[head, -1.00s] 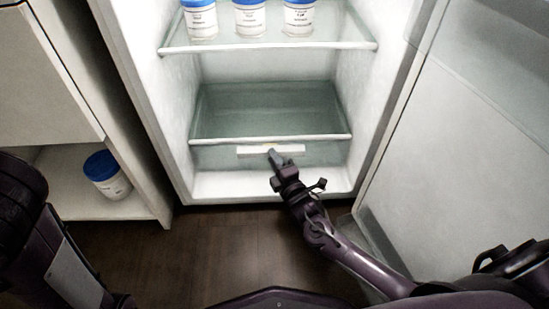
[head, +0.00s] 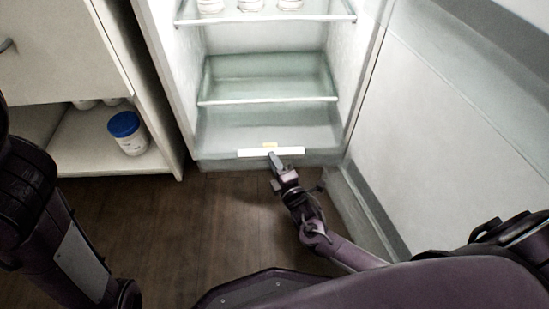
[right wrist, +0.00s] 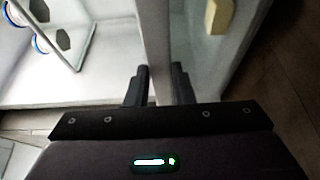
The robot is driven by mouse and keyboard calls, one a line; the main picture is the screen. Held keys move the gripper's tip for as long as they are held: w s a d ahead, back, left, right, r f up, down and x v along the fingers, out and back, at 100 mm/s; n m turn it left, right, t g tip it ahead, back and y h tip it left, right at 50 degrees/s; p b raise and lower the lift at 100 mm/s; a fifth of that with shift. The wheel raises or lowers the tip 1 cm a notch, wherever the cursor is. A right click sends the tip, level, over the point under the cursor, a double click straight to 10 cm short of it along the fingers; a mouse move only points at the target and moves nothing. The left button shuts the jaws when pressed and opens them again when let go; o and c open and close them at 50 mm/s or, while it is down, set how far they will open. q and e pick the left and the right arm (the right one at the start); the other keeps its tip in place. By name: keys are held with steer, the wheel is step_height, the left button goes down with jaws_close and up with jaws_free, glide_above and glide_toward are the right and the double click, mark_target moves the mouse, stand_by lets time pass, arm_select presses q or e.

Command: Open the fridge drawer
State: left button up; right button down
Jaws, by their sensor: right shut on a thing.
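The fridge drawer (head: 225,127) is a clear, pale greenish bin low in the open white fridge. It is pulled partly out, its front standing forward of the glass shelf edge above it. Its white bar handle (head: 290,152) has a small yellow patch on top. My right gripper (head: 272,157) is shut on the handle. In the right wrist view, the white handle (right wrist: 156,50) runs between my two fingers (right wrist: 160,86). My left arm shows at the left of the head view, but its gripper is not in view.
The fridge door (head: 430,130) stands open on the right, with a door bin low down. White jars stand on the upper shelf (head: 265,18). A cabinet on the left holds a blue-lidded jar (head: 127,133). Dark wooden floor (head: 190,230) is bare before the fridge.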

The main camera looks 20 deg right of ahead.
steer(key=shift+s+f, duration=0.3)
steer(key=shift+s, duration=0.05)
steer(key=c, duration=1.3)
jaws_free()
steer(key=shift+w, duration=0.1)
steer(key=shift+r, duration=0.1)
